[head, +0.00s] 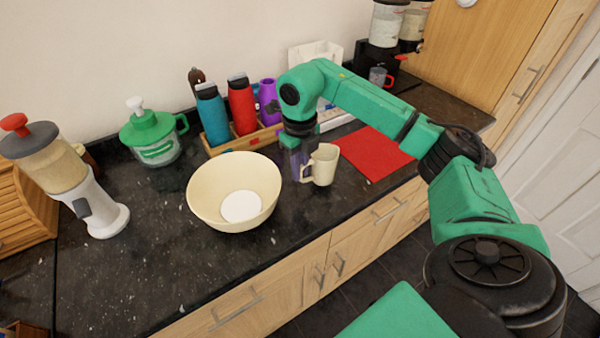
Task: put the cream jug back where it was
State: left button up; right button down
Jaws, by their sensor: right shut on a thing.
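The cream jug (325,166) is upright at the front part of the dark counter, between the cream bowl and the red mat. Its handle is on its left side. My right gripper (301,172) points down at the handle side and is shut on the jug. The fingers are partly blurred against the dark counter. I cannot tell whether the jug's base touches the counter or hangs just above it. My left gripper is not in view.
A large cream bowl (234,205) stands close left of the jug. A red mat (372,153) lies to the right. Behind is a wooden tray (232,145) with blue, red and purple bottles. A green-lidded pot (152,142) and a white grinder (99,208) stand left. The front-left counter is clear.

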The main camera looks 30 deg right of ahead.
jog(key=shift+s+f, duration=0.1)
jog(key=shift+f, duration=0.95)
jog(key=c, duration=0.9)
grip_release()
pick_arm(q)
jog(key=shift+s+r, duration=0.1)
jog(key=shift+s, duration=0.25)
pick_arm(e)
jog(key=shift+o, duration=0.2)
jog(key=shift+r, duration=0.1)
notch_tip(320, 180, up, 7)
jog(key=shift+b, duration=0.95)
notch_tip(320, 180, up, 5)
jog(key=shift+r+p, duration=0.2)
jog(key=shift+p, duration=0.65)
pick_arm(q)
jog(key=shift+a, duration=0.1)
